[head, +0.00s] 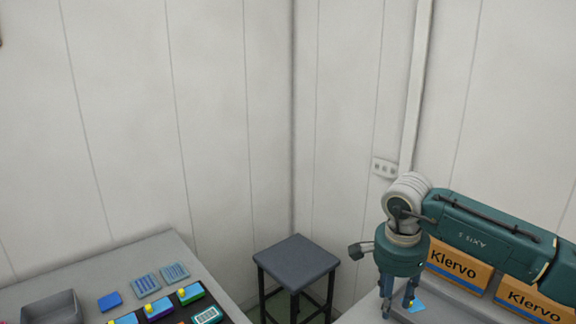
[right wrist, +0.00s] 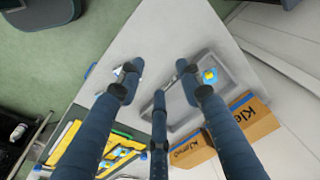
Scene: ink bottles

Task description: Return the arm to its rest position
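My right gripper (head: 398,300) hangs with its fingers pointing down over the right-hand table, at the lower right of the head view. In the right wrist view its three dark blue fingers (right wrist: 158,82) are spread apart with nothing between them. A small blue thing with a yellow top (right wrist: 210,76) lies in a grey tray (right wrist: 178,112), just beyond the right fingertip in that view. The right arm reaches in from the right edge of the head view. My left gripper is not in view.
Klervo boxes (head: 458,265) stand behind my right gripper, close to the arm. A grey stool (head: 297,258) stands between the tables. The left table (head: 135,252) holds a grey bin (head: 50,309), blue pieces (head: 146,286) and several coloured blocks with yellow tops (head: 190,292).

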